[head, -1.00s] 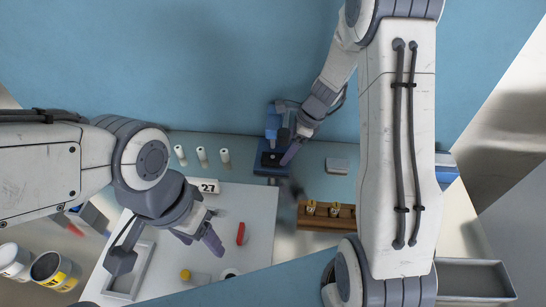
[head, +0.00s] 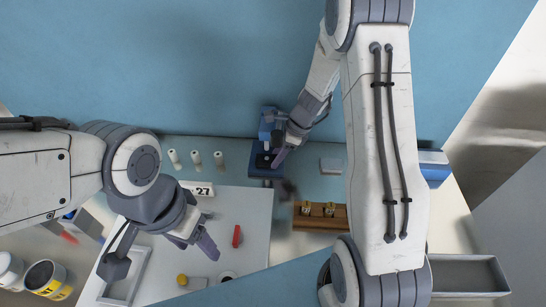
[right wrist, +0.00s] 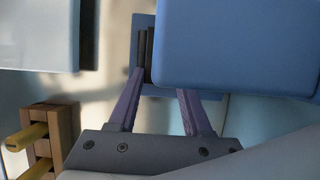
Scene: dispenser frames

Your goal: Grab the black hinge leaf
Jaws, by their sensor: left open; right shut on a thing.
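The blue press-like fixture (head: 267,128) stands at the back of the table, with a dark part on its base. My right gripper (head: 279,158) is at this base, its fingers reaching in under the fixture's upper part. In the right wrist view, the black hinge leaf (right wrist: 149,45) shows as a narrow dark strip at the fingertips, beside the large blue block (right wrist: 235,45). My right gripper (right wrist: 158,80) is shut on it; the block hides most of the contact. My left gripper (head: 208,246) is open and empty above the white board (head: 255,215).
Three white cylinders (head: 196,158) stand behind the board. A card marked 27 (head: 197,189), a red piece (head: 237,236) and a yellow-capped item (head: 183,280) are on it. A wooden block (head: 320,221) with brass pieces is right of the board. A grey tray (head: 465,274) is at front right.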

